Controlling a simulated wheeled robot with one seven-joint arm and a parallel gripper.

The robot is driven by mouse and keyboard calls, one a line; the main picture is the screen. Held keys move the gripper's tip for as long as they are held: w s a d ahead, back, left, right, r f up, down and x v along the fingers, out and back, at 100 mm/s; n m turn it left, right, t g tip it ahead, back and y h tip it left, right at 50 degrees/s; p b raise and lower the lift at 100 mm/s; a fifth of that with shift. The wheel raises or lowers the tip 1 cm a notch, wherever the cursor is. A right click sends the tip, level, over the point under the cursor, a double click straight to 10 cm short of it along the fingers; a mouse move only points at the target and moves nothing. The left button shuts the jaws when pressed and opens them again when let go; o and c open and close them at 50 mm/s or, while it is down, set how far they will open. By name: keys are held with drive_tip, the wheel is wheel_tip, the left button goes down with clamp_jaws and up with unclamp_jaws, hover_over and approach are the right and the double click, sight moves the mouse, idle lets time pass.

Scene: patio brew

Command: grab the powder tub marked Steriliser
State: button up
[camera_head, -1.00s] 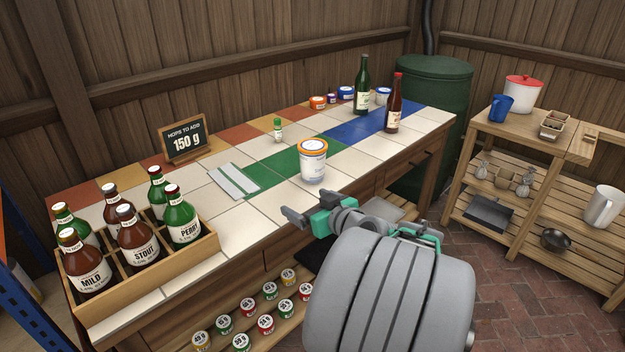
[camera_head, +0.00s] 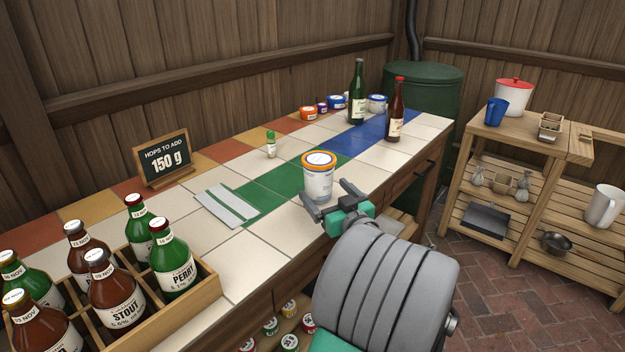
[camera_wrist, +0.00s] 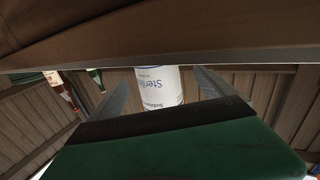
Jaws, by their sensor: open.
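A white powder tub (camera_head: 318,182) with an orange-rimmed lid stands upright on the tiled bench, near its front edge. In the wrist view the tub (camera_wrist: 160,88) shows the start of a label reading "Steril". My gripper (camera_head: 328,200) is open at the tub's near side. In the wrist view its two fingers (camera_wrist: 160,92) stand to the left and right of the tub, with a gap visible on each side.
A green bottle (camera_head: 357,95) and a brown bottle (camera_head: 395,112) stand further back on the bench. Small tubs (camera_head: 337,102) line the back. A crate of bottles (camera_head: 205,285) is at the front left.

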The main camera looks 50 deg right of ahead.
drive_tip(key=x, duration=0.5)
drive_tip(key=shift+d+r, duration=0.1)
drive_tip(key=shift+d, duration=0.25)
drive_tip(key=shift+c, duration=0.2)
clamp_jaws()
drive_tip(key=shift+r, duration=0.1)
